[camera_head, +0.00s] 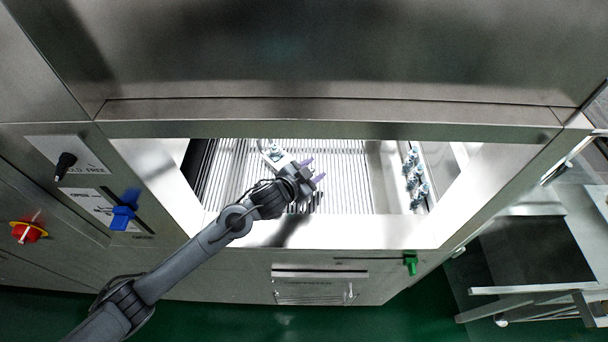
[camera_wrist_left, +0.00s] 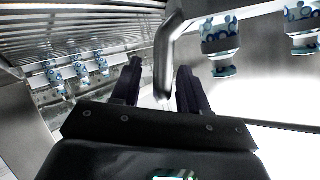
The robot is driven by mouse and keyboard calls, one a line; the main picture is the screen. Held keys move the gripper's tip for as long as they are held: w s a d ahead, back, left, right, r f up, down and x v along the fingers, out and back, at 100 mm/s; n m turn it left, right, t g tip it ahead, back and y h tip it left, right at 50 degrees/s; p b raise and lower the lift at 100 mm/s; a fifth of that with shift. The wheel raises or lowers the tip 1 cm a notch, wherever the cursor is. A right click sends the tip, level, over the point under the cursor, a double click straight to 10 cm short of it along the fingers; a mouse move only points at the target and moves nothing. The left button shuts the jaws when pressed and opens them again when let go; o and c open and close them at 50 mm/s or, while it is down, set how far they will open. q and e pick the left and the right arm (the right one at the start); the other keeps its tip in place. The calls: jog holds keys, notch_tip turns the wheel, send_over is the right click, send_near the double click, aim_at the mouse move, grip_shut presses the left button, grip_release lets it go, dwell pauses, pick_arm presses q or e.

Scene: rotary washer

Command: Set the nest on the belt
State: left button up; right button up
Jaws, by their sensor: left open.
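The belt (camera_head: 345,190) is a bed of thin parallel slats inside the bright opening of the steel washer. My left gripper (camera_head: 312,171) reaches through the opening over the belt, open, its purple fingers pointing right. In the left wrist view its dark fingers (camera_wrist_left: 160,70) are apart, and a bent metal pipe (camera_wrist_left: 167,50) shows in the gap between them. I cannot tell whether the pipe lies between the fingers or beyond them. I cannot pick out the nest with certainty in either view. My right gripper is not in view.
Several blue-and-white fittings (camera_head: 415,178) line the opening's right side; similar ones (camera_wrist_left: 220,45) show in the left wrist view. The opening's front sill (camera_head: 350,232) lies beneath my left arm. A blue lever (camera_head: 122,217) is at left, a steel table (camera_head: 530,250) at right.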

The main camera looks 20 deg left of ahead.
pick_arm(q)
jog(key=p+v, duration=0.1)
jog(key=v, duration=1.1)
jog(key=shift+p, duration=0.35)
